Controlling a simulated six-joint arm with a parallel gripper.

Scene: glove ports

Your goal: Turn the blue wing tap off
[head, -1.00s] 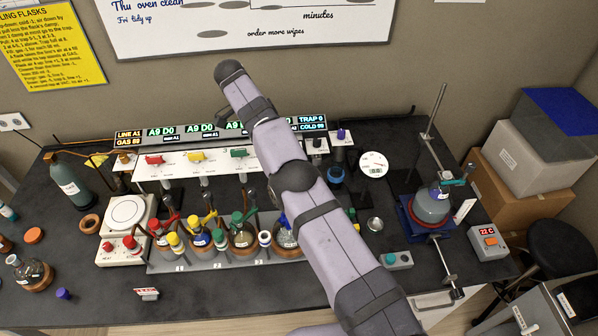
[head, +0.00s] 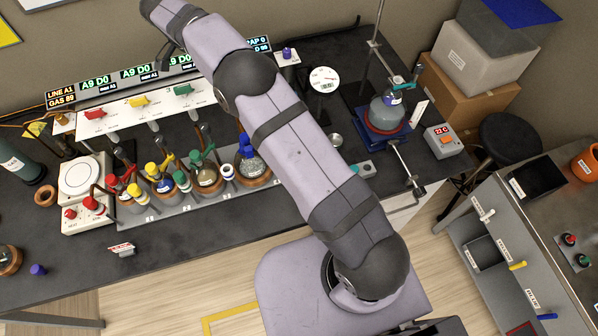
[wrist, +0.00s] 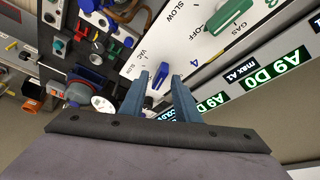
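The blue wing tap (wrist: 160,76) shows in the wrist view on the white panel, beside the number 4, with VAC and SLOW printed to its left. Its long side runs slightly slanted, nearly up and down in the picture. My gripper (wrist: 160,82) is open, with one blue-grey finger on each side of the tap. A gap shows between the fingers and the tap; I cannot tell whether either touches it. In the head view my arm hides the blue tap, and the gripper's fingers cannot be made out.
The green tap (wrist: 230,14) is beside it on the panel. The red tap (head: 95,114) and yellow tap (head: 138,101) are further left. Flasks with coloured tops stand on a grey tray (head: 160,210) below the panel. A clamped flask (head: 385,112) stands to the right.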

